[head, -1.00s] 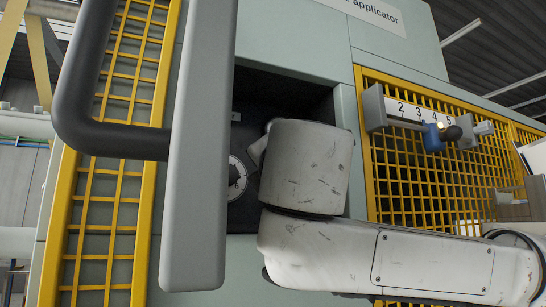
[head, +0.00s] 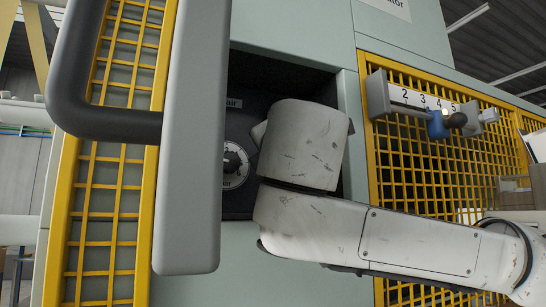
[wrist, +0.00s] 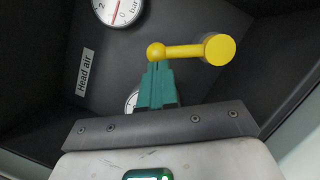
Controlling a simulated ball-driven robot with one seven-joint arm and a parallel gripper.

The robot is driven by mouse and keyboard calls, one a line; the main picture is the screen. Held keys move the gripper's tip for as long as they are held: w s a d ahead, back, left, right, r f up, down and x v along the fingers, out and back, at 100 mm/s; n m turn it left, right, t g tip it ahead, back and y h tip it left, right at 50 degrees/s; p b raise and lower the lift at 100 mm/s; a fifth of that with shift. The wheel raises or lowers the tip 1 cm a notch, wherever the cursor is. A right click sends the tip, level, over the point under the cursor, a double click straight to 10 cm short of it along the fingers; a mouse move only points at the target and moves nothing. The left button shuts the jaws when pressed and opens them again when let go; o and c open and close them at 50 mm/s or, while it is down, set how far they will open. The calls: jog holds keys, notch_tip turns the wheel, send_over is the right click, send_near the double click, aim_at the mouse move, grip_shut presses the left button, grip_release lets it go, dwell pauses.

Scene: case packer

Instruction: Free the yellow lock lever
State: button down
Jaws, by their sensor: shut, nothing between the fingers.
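The yellow lock lever (wrist: 186,51) shows in the wrist view, with a round hub at its right end and a ball knob at its left end. It lies nearly level in that picture, on a dark panel inside a recess. My gripper (wrist: 157,64) has teal fingers that are together with nothing between them. Their tips are just below the ball knob in the picture; I cannot tell whether they touch it. In the head view my arm hides the lever and the fingers.
A gauge (wrist: 118,8) and a "Head air" label (wrist: 86,71) are on the panel. Dark recess walls surround the gripper. In the head view, a grey door edge with a black handle (head: 110,124) stands left of the recess (head: 275,75). A numbered scale with a blue slider (head: 437,124) is at right.

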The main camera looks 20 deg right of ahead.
jog(key=shift+d+r+m, duration=0.15)
jog(key=shift+m, duration=0.35)
jog(key=shift+d+r+m+g+b, duration=0.35)
jog(key=shift+d+m+b, duration=0.05)
jog(key=shift+d+m, duration=0.55)
jog(key=shift+d+r+m+g+b, duration=0.3)
jog(key=shift+d+r+m+b, duration=0.1)
jog(key=shift+d+m, duration=0.55)
jog(key=shift+d+r+m+g+b, duration=0.4)
jog(key=shift+d+m, duration=0.45)
jog(key=shift+m, duration=0.15)
jog(key=shift+d, duration=0.1)
